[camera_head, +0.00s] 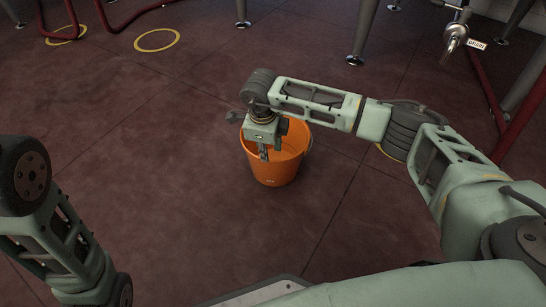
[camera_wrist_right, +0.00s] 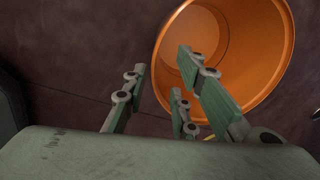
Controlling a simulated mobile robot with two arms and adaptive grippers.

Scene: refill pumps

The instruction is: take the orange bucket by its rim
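The orange bucket (camera_head: 279,168) stands upright on the red-brown floor in the head view, in front of me. It looks empty. My right gripper (camera_head: 263,153) is above the near left side of its rim, pointing down. In the right wrist view the bucket (camera_wrist_right: 240,60) fills the upper right with its open mouth showing. The right gripper (camera_wrist_right: 161,75) is open there. One finger is outside the bucket and the others overlap its mouth, with the rim's edge between them. I cannot tell whether any finger touches it. My left gripper is out of view; only left arm links show.
A metal tap with a DRAIN label (camera_head: 477,44) is at the upper right. Metal legs (camera_head: 364,30) stand at the back. The floor left of the bucket is clear.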

